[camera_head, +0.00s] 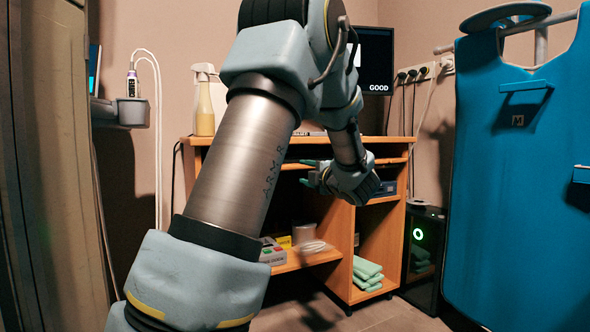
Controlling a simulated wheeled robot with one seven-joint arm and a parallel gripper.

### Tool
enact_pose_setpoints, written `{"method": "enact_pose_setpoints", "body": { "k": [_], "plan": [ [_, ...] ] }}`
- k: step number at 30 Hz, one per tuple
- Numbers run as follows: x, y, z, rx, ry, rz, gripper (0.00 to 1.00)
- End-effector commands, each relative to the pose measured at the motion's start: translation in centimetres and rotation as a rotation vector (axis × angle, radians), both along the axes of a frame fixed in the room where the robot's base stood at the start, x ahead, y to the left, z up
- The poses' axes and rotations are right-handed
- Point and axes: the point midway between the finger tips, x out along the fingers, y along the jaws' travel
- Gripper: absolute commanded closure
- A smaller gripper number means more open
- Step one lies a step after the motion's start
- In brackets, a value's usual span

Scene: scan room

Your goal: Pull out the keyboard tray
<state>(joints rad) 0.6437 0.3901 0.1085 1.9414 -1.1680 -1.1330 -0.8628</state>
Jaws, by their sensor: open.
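The wooden desk (395,139) stands against the back wall. Just below its top runs a thin wooden board that looks like the keyboard tray (391,160); it appears pushed in under the top. My arm hides much of its front. My gripper (307,173) is at the desk front, around the height of this board, with its green-tipped fingers pointing left and apart. It holds nothing that I can see. I cannot tell whether the fingers touch the board.
A spray bottle (204,105) and a monitor (375,62) stand on the desk. Lower shelves hold boxes and folded green cloths (367,272). A black computer tower (424,255) stands right of the desk. A blue apron (515,180) hangs at right. Some floor before the desk is clear.

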Motion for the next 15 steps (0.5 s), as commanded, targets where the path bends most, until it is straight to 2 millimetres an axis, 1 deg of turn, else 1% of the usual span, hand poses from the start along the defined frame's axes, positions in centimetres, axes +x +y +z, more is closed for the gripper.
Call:
{"method": "enact_pose_setpoints", "body": {
  "k": [5, 15],
  "plan": [
    [1.4, 0.7, 0.0, 0.001, 0.0, 0.002, 0.47],
    [7.0, 3.4, 0.1, 0.001, 0.0, 0.003, 0.47]
  ]
}}
